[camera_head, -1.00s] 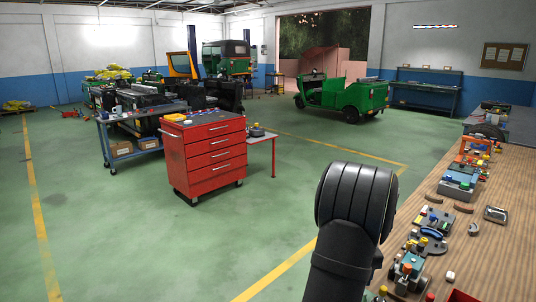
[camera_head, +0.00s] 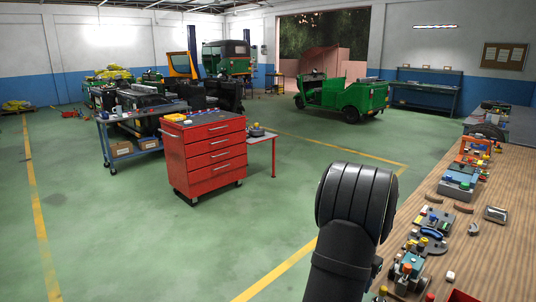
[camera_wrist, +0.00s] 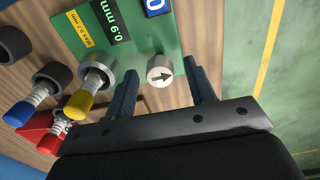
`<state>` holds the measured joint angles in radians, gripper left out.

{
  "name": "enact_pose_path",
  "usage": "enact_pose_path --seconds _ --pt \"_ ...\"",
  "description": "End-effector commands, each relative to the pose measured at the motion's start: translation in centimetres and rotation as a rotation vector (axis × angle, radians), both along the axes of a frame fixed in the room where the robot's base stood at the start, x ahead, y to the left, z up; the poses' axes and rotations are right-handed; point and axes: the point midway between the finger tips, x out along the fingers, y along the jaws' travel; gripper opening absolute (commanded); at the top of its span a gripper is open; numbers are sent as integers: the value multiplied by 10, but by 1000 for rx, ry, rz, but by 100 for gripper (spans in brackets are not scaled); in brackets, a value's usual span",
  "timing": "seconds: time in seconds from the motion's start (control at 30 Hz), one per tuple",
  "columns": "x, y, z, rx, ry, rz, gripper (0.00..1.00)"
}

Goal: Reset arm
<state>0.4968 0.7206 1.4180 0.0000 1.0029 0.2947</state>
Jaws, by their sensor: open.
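In the wrist view my gripper (camera_wrist: 168,88) is open, with its two blue fingers apart and nothing held between them. Beyond the fingers is a green panel (camera_wrist: 180,25) with "0.9 mm" labels. A yellow-tipped plug (camera_wrist: 82,98) and a blue-tipped plug (camera_wrist: 20,112) are to the left. In the head view my dark arm stands beside the workbench, and my gripper is hidden there.
The wooden workbench (camera_head: 490,215) at the right carries several small fixtures and tools. A red drawer cabinet (camera_head: 208,158) stands on the green floor left of my arm. A green rickshaw (camera_head: 345,95) is farther back. The floor at the front left is clear.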

Motion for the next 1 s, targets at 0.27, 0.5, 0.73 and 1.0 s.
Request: enact_pose_path --seconds 0.27,0.5,0.73,1.0 --pt "0 0 0 0 0 -226 50" --pt "0 0 0 0 0 -424 50" --pt "0 0 0 0 0 -592 50" --pt "0 0 0 0 0 -690 50"
